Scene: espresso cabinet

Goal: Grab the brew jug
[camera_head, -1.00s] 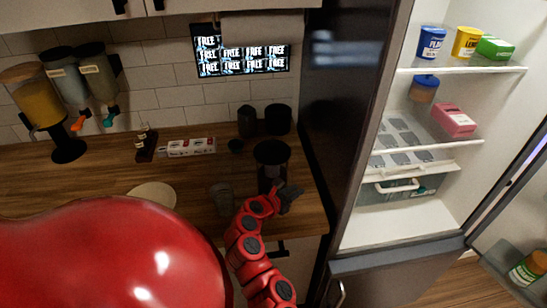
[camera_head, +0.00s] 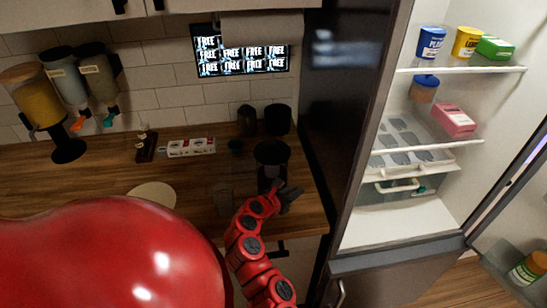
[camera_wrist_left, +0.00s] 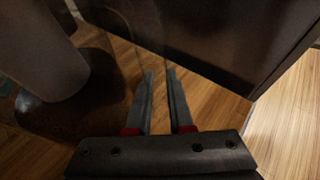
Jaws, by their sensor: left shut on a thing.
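The brew jug (camera_head: 271,153) appears to be the dark-rimmed vessel near the right end of the wooden counter, its lower part partly hidden by my gripper. My left gripper (camera_head: 289,195) is at its lower front side. In the left wrist view, my left gripper (camera_wrist_left: 161,75) has its two fingers close together, with a narrow gap between them. Faint see-through curved outlines, likely the jug (camera_wrist_left: 125,35), lie just beyond the fingertips. What is pinched is hard to make out; the gripper is shut on it. My right gripper is not in view.
Dark canisters (camera_head: 277,120) stand behind the jug. The dark fridge side (camera_head: 340,120) closes off the right. A round pale board (camera_head: 152,194) lies on the counter to the left.

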